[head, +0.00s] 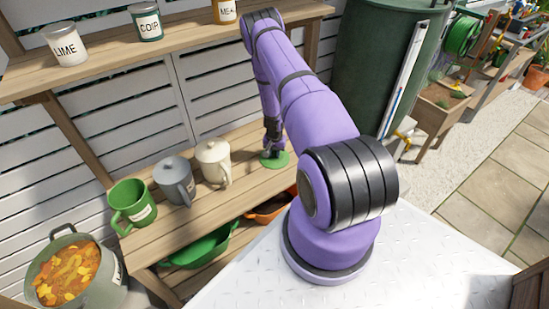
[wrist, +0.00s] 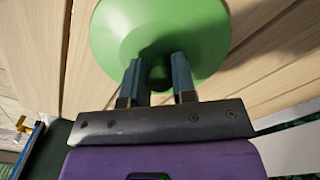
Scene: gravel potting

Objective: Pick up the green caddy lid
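The green caddy lid (head: 282,160) is a round disc with a small knob (wrist: 158,78) at its centre. It lies on the wooden shelf, at the right end of the row of caddies. In the wrist view the lid (wrist: 115,35) fills the upper middle. My gripper (wrist: 158,68) is down at the lid, with one finger on each side of the knob. The fingers stand apart and look open around the knob; thin gaps seem to show, though contact is hard to judge. In the head view my gripper (head: 271,148) partly hides the lid.
A green caddy (head: 128,200), a grey caddy (head: 172,180) and a cream caddy (head: 210,160) stand left of the lid. A scrap bin (head: 105,285) is at lower left. Tins stand on the upper shelf (head: 185,40). A green tub (head: 205,250) sits below.

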